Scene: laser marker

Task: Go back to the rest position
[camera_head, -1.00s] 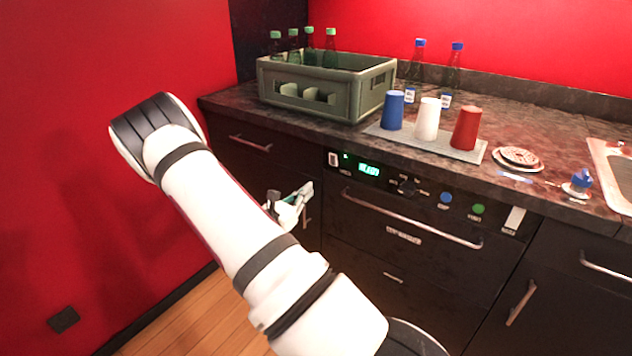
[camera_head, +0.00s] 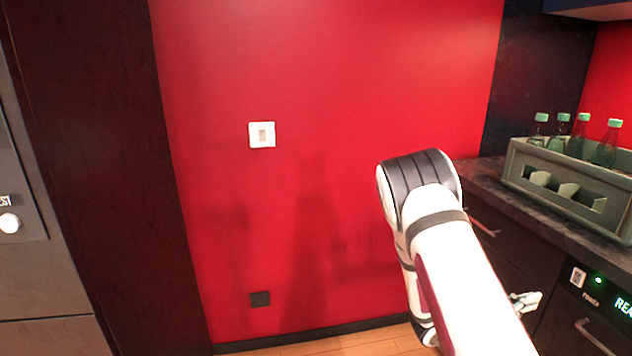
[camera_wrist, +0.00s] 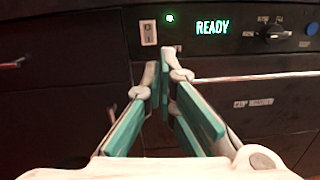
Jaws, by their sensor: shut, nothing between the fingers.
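My gripper (camera_wrist: 162,62) is shut and empty in the wrist view, its two teal-padded fingers meeting at the tips. It points toward the dark cabinet front with the lit green READY display (camera_wrist: 212,27). In the head view, only a small part of my gripper (camera_head: 526,300) shows at the right of my white arm, in front of the cabinet and below the counter's edge. The rest of it is hidden behind the arm.
A grey-green crate (camera_head: 570,205) with several green-capped bottles stands on the dark counter (camera_head: 483,178) at the right. A red wall (camera_head: 330,60) with a white switch (camera_head: 262,134) fills the middle. A dark tall cabinet (camera_head: 95,150) stands at the left. A bar handle (camera_wrist: 260,76) crosses the front.

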